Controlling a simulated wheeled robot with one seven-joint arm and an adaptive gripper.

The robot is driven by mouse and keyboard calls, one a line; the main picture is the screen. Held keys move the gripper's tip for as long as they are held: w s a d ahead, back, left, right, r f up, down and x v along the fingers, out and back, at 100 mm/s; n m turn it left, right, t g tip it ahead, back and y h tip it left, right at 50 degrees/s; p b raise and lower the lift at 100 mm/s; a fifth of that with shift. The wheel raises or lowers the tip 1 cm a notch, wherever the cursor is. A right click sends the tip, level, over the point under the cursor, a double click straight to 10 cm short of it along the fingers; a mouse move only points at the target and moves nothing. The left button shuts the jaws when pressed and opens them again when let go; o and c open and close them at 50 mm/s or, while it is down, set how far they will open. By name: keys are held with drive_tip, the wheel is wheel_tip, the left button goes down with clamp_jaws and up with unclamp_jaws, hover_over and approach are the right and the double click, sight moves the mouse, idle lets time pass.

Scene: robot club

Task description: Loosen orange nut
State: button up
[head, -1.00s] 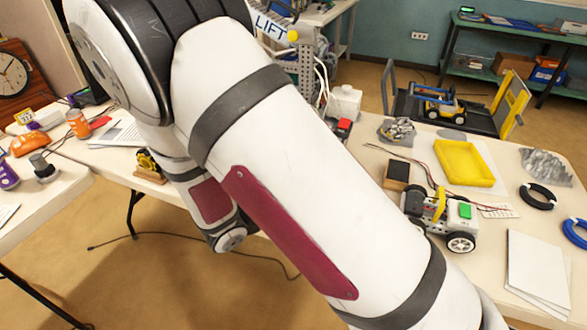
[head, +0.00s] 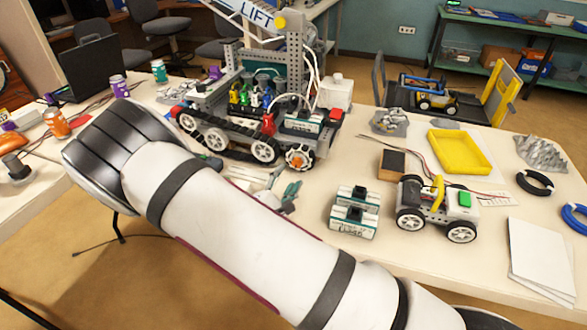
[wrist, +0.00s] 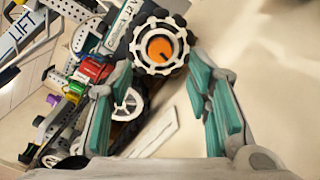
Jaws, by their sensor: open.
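The orange nut (head: 298,158) is at the hub of a light-rimmed, knobbly wheel at the front right of the tracked LIFT robot (head: 215,102). In the wrist view the orange nut (wrist: 160,48) faces the camera, ringed by the wheel (wrist: 146,27), between and just beyond the teal finger pads. My gripper (wrist: 158,75) is open and empty. In the head view my gripper (head: 284,186) is just in front of and below the wheel, partly hidden behind my arm. I cannot tell whether a fingertip touches the wheel.
Two battery packs (head: 354,211) and a small wheeled robot (head: 438,208) stand right of my gripper. A yellow tray (head: 460,152) and white papers (head: 538,262) lie farther right. Bare tabletop shows between the battery packs and the LIFT robot.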

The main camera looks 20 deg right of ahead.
sight(296, 165)
drive_tip(key=shift+x, duration=2.7)
drive_tip(key=shift+c, duration=0.5)
clamp_jaws()
